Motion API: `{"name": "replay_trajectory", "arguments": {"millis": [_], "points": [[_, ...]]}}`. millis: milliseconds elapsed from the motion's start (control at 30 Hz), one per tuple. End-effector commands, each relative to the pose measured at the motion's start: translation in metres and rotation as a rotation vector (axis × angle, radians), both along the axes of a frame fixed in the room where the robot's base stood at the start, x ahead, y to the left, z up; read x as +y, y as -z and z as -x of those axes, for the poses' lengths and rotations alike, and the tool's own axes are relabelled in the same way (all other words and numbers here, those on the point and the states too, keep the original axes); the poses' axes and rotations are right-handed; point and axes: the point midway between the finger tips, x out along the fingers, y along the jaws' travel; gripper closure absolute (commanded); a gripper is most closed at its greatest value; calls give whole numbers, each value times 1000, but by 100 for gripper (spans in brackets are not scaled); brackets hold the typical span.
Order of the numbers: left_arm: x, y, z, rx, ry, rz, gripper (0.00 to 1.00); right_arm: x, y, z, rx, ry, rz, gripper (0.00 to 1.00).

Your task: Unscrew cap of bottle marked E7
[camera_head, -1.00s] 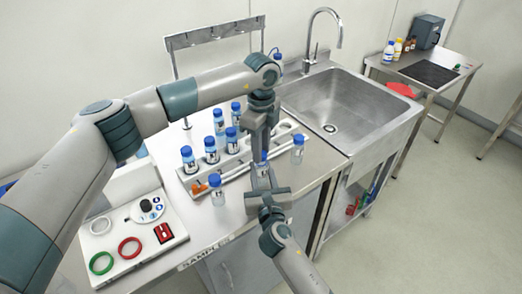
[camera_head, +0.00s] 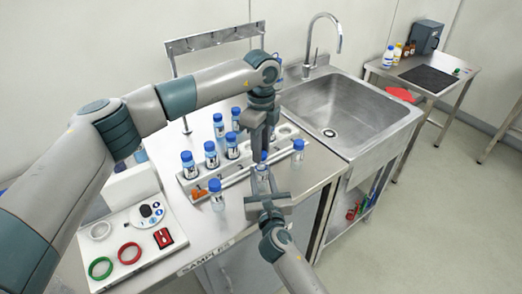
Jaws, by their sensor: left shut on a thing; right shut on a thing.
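A small clear bottle (camera_head: 262,172) with a blue cap (camera_head: 264,157) stands between my two grippers, in front of the sample rack. Its marking is too small to read, so I cannot tell from the label that it is E7. My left gripper (camera_head: 264,153) points down from above and is shut on the blue cap. My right gripper (camera_head: 263,187) comes from the front and is shut on the bottle's body. The fingers hide part of the bottle and cap. The cap appears to sit on the bottle's neck.
A pale rack (camera_head: 236,172) with several blue-capped bottles stands just behind. Loose bottles stand at the left (camera_head: 216,196) and right (camera_head: 298,152). A white tray (camera_head: 130,245) with coloured rings lies at front left. A steel sink (camera_head: 345,110) is at the right.

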Motion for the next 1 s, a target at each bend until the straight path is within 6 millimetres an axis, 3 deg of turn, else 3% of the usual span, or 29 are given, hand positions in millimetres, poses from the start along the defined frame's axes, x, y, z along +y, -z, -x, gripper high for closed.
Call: {"name": "replay_trajectory", "arguments": {"millis": [267,567,600,700,1000], "points": [[0,-29,0,-1,0,1,100,0,0,0,0,0,0,100],[0,-32,0,0,0,0,100,0,0,0,0,0,0,100],[0,-32,0,0,0,0,100,0,0,0,0,0,0,68],[0,-32,0,0,0,0,100,0,0,0,0,0,0,49],[0,-32,0,0,0,0,100,0,0,0,0,0,0,49]]}}
